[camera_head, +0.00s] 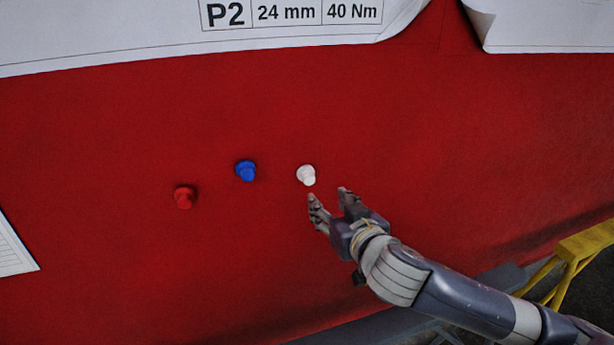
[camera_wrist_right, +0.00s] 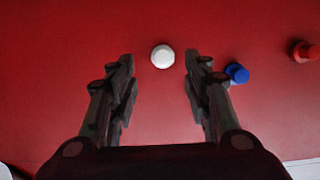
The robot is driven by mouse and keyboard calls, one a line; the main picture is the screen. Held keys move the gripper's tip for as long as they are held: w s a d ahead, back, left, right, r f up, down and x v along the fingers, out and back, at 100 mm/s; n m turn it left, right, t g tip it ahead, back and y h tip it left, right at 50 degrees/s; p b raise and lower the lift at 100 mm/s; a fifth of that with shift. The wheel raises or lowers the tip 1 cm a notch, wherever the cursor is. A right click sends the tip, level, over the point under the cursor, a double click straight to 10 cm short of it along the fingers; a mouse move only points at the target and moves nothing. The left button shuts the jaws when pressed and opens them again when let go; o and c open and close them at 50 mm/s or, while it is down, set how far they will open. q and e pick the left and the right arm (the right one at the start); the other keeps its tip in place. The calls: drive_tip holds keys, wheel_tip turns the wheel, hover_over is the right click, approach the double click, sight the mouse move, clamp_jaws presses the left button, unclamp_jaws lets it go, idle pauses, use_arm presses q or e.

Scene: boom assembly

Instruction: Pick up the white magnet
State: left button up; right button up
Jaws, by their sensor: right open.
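The white magnet (camera_head: 306,175) sits on the red wall, at the right end of a row of magnets in the head view. My right gripper (camera_head: 328,195) is just below and to the right of it, open and empty. In the right wrist view the white magnet (camera_wrist_right: 162,57) shows ahead of the open fingers (camera_wrist_right: 160,75), roughly centred between them and a little past their tips. No contact is visible. My left gripper is not in view.
A blue magnet (camera_head: 245,171) and a red magnet (camera_head: 185,197) are on the wall to the left. White paper sheets (camera_head: 130,35) hang above. A yellow frame (camera_head: 578,258) stands at lower right. The wall to the right of the white magnet is clear.

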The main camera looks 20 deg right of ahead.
sight(310, 178)
drive_tip(key=w+p, duration=0.1)
drive_tip(key=w, duration=0.5)
drive_tip(key=shift+w+r, duration=0.1)
drive_tip(key=shift+r, duration=0.1)
drive_tip(key=shift+w+r+p, duration=0.1)
drive_tip(key=shift+w+p, duration=0.15)
drive_tip(key=shift+p, duration=0.1)
drive_tip(key=x, duration=0.1)
drive_tip(key=p+x, duration=0.1)
drive_tip(key=x, duration=0.2)
drive_tip(key=shift+a+r+p, duration=0.15)
drive_tip(key=shift+a+p, duration=0.15)
drive_tip(key=shift+p, duration=0.05)
drive_tip(key=shift+w, duration=0.35)
drive_tip(key=c, duration=1.1)
